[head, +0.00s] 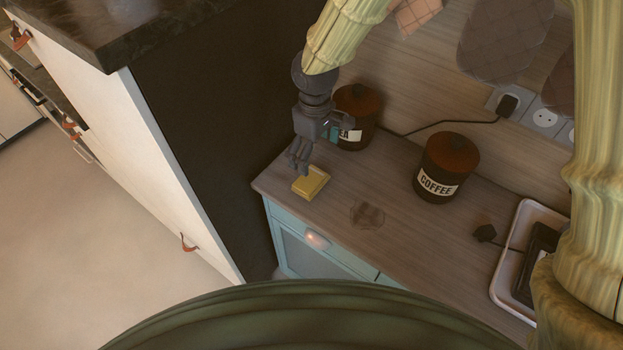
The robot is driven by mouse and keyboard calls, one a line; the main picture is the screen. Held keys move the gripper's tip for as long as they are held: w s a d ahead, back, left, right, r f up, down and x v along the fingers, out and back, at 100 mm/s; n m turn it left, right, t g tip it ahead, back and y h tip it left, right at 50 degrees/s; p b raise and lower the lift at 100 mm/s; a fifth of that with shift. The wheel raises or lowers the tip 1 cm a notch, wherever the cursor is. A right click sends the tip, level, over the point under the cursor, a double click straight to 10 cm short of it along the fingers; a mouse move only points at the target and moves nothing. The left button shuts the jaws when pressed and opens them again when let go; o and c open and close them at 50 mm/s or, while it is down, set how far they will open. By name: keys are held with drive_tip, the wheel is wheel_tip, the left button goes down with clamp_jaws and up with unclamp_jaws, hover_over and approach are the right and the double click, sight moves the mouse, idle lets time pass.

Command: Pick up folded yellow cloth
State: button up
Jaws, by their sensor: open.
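The folded yellow cloth (311,184) lies flat on the wooden top near its left front corner. My gripper (298,170) points down just above and beside the cloth's back left edge. Its fingers are open and hold nothing that I can see. The fingertips look close to the cloth, but I cannot tell whether they touch it.
A dark tea canister (357,112) stands right behind my gripper. A coffee canister (444,168) stands to the right. A dark flat patch (367,215) lies on the wooden top (400,240). A white tray (506,262) is at the right. A dark cabinet side (205,130) rises at the left.

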sight(311, 177)
drive_tip(key=shift+f, duration=0.75)
drive_tip(key=f, duration=0.2)
drive_tip(key=f+p, duration=0.1)
drive_tip(key=f, duration=0.1)
drive_tip(key=shift+w, duration=0.25)
drive_tip(key=shift+s+f, duration=0.15)
drive_tip(key=shift+f, duration=0.1)
drive_tip(key=shift+w+a+f+p, duration=0.15)
drive_tip(key=shift+a+f+p, duration=0.05)
drive_tip(key=shift+f+p, duration=0.5)
drive_tip(key=shift+w+a+f+p, duration=0.1)
drive_tip(key=shift+a+f+p, duration=0.1)
drive_tip(key=shift+f+p, duration=0.45)
drive_tip(key=shift+f, duration=1.3)
drive_tip(key=c, duration=0.8)
